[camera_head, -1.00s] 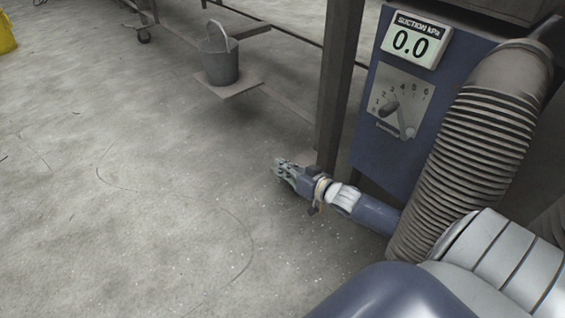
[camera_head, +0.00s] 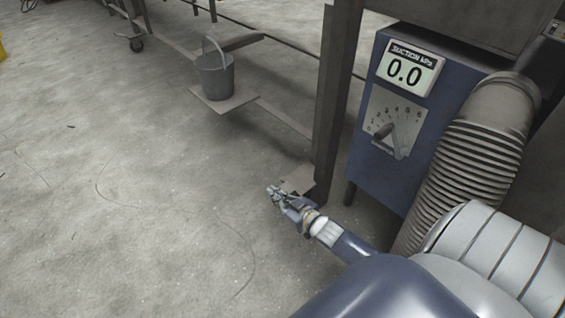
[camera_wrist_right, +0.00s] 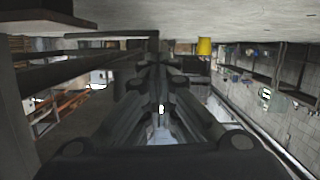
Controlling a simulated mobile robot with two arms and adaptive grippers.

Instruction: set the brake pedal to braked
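A small brown plate (camera_head: 299,179) juts out low at the foot of the dark post in the head view. It looks like the brake pedal, but I cannot be sure or read its setting. My right gripper (camera_head: 273,194) is just in front and to the left of this plate. Whether they touch is not clear. In the right wrist view its dark fingers (camera_wrist_right: 153,55) run close together and look shut, with nothing seen between them. My left gripper is not in view.
The dark post (camera_head: 338,90) stands right behind the plate. A blue cabinet (camera_head: 365,165) with a 0.0 suction display (camera_head: 408,72), a dial and a ribbed hose (camera_head: 480,140) is at right. A grey bucket (camera_head: 216,78) sits on a low board (camera_head: 238,102). Floor at left is clear.

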